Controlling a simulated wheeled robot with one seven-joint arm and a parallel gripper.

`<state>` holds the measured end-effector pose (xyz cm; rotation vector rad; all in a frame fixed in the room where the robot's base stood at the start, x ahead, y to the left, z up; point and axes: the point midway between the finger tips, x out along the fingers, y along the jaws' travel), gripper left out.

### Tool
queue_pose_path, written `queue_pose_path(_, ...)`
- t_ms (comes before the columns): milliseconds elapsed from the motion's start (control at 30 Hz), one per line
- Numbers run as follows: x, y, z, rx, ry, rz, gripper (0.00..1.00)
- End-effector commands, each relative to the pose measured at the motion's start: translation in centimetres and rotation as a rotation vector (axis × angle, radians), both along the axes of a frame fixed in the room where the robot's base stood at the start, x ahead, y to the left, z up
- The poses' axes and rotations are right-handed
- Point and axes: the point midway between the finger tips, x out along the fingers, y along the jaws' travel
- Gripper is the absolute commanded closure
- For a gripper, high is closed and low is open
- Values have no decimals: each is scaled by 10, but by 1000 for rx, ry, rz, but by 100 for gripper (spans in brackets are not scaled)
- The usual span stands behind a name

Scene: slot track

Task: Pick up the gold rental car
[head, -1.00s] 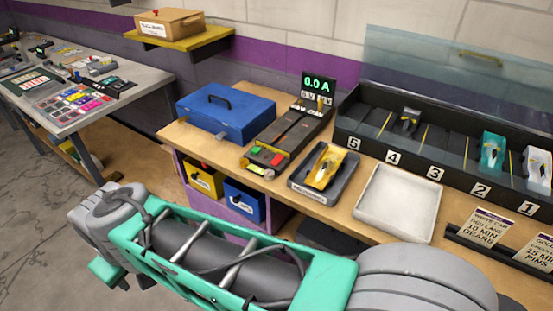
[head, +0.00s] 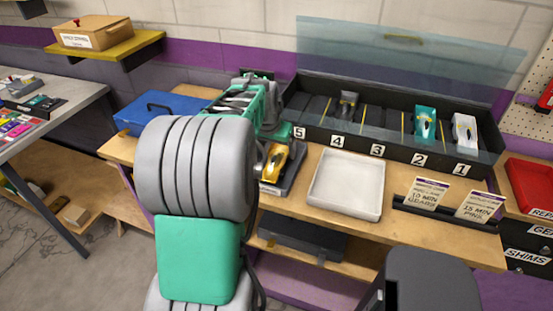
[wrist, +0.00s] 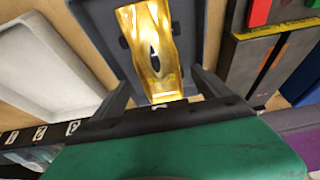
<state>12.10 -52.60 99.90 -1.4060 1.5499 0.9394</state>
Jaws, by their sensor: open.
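The gold car (head: 272,164) sits in a dark grey tray (head: 292,181) on the wooden bench, partly hidden by my arm in the head view. In the wrist view the gold car (wrist: 150,40) lies in the grey tray (wrist: 100,32), its near end reaching towards my gripper. My gripper (wrist: 160,77) is open and empty, one finger on each side of the car's near end. The picture does not show clearly how far above the tray the fingers are.
A white empty tray (head: 346,185) is right of the grey tray. Behind it stands a black numbered rack (head: 400,148) with several lanes, some holding cars, with a clear raised lid (head: 410,60). A blue case (head: 165,112) is at left. Card signs (head: 430,193) stand at the front right.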

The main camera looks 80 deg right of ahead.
Motion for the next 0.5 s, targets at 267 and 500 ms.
queue_pose_path(267,-2,-13,-39,2,0,3,13)
queue_pose_path(500,-2,-14,-40,0,0,3,15)
